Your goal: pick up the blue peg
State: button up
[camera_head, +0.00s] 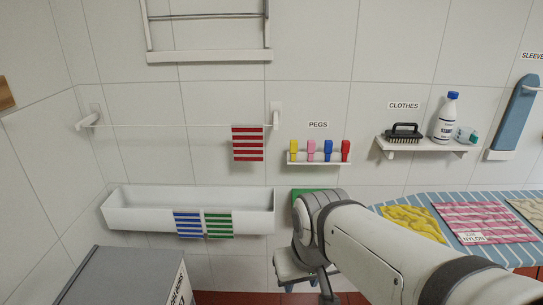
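The blue peg (328,150) stands upright on a small white wall shelf (318,162) under the "PEGS" label. It is between the pink peg (311,150) and the red peg (345,150). The yellow peg (294,149) is at the left end. My arm (375,250) reaches in from the lower right and ends below the peg shelf, apart from the pegs. The pale and dark parts under its bend seem to be my gripper (322,284), low in the picture and well below the peg. Its fingers cannot be made out clearly.
A white trough (188,211) with striped cloths hangs on its front at left. A red striped cloth (248,143) hangs from a line. A shelf (430,146) with brush and bottle is right of the pegs. A blue striped board (470,205) holds cloths. A grey box (125,275) stands lower left.

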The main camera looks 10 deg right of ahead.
aim_at(328, 144)
jog(key=u, duration=0.05)
jog(key=i, duration=1.4)
jog(key=z, duration=0.55)
jog(key=k, duration=0.3)
jog(key=u, duration=0.45)
jog(key=k, duration=0.1)
jog(key=z, duration=0.6)
jog(key=i, duration=0.4)
jog(key=u, duration=0.05)
